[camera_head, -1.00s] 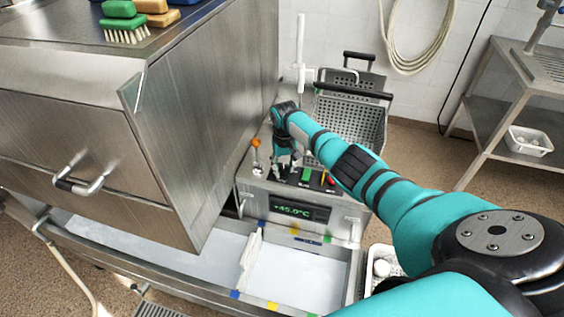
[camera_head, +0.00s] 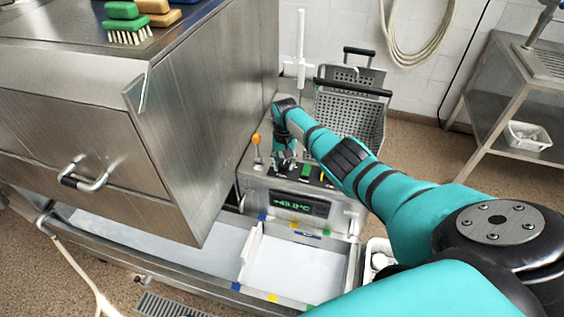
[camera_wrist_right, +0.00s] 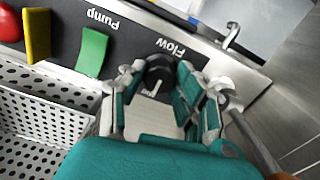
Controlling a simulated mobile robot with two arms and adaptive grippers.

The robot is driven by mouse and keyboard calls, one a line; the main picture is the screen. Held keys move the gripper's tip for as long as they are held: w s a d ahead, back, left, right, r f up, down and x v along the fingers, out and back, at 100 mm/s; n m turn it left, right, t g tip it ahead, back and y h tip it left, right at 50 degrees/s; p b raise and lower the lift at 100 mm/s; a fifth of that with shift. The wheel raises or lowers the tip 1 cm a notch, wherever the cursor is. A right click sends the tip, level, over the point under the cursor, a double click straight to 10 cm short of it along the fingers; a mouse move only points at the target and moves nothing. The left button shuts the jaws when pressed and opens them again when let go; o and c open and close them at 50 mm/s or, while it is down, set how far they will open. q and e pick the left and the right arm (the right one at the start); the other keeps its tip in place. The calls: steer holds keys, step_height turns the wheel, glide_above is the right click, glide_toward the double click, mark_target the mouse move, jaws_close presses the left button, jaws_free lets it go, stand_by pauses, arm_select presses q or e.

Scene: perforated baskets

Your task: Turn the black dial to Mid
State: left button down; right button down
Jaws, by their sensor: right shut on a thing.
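The black dial (camera_wrist_right: 158,70) sits on the dark panel strip beside the word "Flow", which appears upside down in the right wrist view. A white mark shows on the dial's lower edge, beside a small, partly hidden label. My right gripper (camera_head: 284,160) reaches down onto the control box (camera_head: 262,188). In the right wrist view, its teal fingers are on both sides of the dial and shut on it. In the head view the gripper hides the dial. My left gripper is not in view.
A green switch (camera_wrist_right: 92,52) marked "Pump", a yellow switch (camera_wrist_right: 37,35) and a red knob (camera_wrist_right: 10,24) sit along the panel. An orange-tipped lever (camera_head: 256,140) stands left of the gripper. A perforated basket (camera_head: 352,110) is behind; the steel hood (camera_head: 200,120) is close on the left.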

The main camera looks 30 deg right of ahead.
mark_target(283, 165)
steer(key=shift+a+f, duration=0.1)
steer(key=c, duration=0.9)
jaws_free()
steer(key=shift+s, duration=0.1)
steer(key=shift+c, duration=0.2)
steer(key=shift+r, duration=0.6)
step_height(283, 165, up, 11)
steer(key=shift+r, duration=0.15)
steer(key=shift+s, duration=0.1)
steer(key=shift+a, duration=0.1)
